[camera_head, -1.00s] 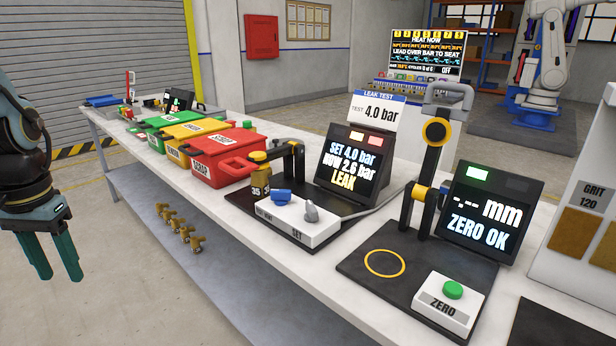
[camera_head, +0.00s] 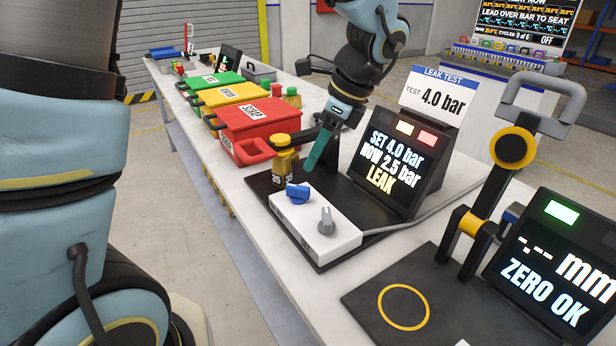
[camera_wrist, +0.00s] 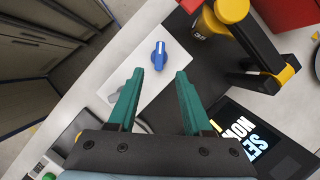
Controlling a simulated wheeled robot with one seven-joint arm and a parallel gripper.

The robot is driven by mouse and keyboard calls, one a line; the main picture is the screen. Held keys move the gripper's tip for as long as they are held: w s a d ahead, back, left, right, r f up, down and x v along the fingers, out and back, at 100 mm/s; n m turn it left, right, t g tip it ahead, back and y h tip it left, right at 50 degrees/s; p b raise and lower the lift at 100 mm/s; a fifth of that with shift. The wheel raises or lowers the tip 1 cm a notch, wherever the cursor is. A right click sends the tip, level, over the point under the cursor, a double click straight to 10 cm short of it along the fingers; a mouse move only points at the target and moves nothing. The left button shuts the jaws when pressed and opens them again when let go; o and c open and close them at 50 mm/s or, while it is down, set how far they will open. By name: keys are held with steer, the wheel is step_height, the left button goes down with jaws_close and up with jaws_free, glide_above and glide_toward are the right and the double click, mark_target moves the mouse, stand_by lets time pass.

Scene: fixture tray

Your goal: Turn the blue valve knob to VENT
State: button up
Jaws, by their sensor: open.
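The blue valve knob (camera_head: 298,193) stands on the far end of a white control box (camera_head: 335,237), with a grey knob (camera_head: 326,220) nearer on the same box. In the wrist view the blue knob (camera_wrist: 159,56) lies ahead of and between the fingertips, apart from them. My gripper (camera_wrist: 155,75) is open and empty, with green fingers. In the head view my gripper (camera_head: 318,150) hangs above the leak-test station, behind the box. The labels by the blue knob are not readable. The leak-test screen (camera_head: 390,160) reads SET 4.0 bar, NOW 2.5 bar, LEAK.
A clamp with a yellow-topped part (camera_head: 285,162) stands just beyond the knob. The red SCRAP bin (camera_head: 255,128) is farther left. The ZERO OK gauge station (camera_head: 545,265) stands to the right. A grey cable runs from the box along the table.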

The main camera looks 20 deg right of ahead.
mark_target(298, 187)
steer(key=p+x, duration=0.1)
steer(key=x, duration=0.7)
steer(key=shift+a+f, duration=0.1)
jaws_close()
stand_by(0.4)
